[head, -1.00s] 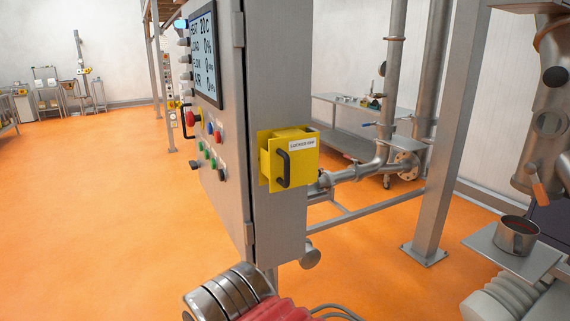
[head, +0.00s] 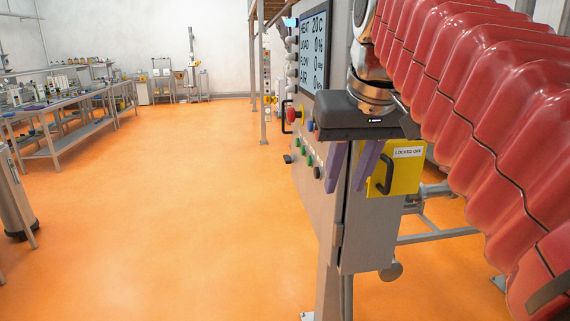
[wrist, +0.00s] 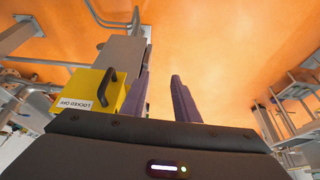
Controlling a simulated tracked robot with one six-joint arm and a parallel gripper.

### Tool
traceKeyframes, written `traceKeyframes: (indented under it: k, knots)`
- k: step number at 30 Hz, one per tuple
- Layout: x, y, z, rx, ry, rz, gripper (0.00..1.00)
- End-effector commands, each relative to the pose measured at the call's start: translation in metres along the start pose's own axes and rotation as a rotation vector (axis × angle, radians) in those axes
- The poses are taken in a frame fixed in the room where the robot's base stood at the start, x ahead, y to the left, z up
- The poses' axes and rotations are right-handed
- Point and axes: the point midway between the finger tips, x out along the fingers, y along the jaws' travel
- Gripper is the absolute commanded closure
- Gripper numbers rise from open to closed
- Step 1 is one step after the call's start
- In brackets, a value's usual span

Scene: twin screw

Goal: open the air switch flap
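The yellow flap (head: 407,179), labelled "LOCKED OFF", is on the side of the grey control cabinet (head: 370,230). It has a black bar handle (head: 385,174). In the wrist view the yellow flap (wrist: 88,82) and its handle (wrist: 108,86) lie left of my fingers. My gripper (head: 346,186) has two purple fingers pointing down, with a clear gap and nothing between them. In the wrist view my gripper (wrist: 162,76) is beside the handle and appears apart from it. My gripper and arm hide part of the flap and cabinet in the head view.
The cabinet front has a screen (head: 313,45), a red knob (head: 293,114) and several coloured buttons. Pipes (head: 436,190) and a frame rail stand behind the flap. Benches (head: 60,125) stand at the far left. The orange floor (head: 180,210) left of the cabinet is clear.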

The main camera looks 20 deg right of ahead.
Motion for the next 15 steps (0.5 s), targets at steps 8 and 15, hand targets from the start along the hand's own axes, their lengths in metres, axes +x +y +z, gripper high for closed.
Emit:
traceKeyframes:
  k: [8,15]
  knots:
    - [-0.066,0.048,-0.027,0.087,-0.018,0.041,0.72]
    - [-0.107,0.076,-0.032,0.137,-0.031,0.066,0.72]
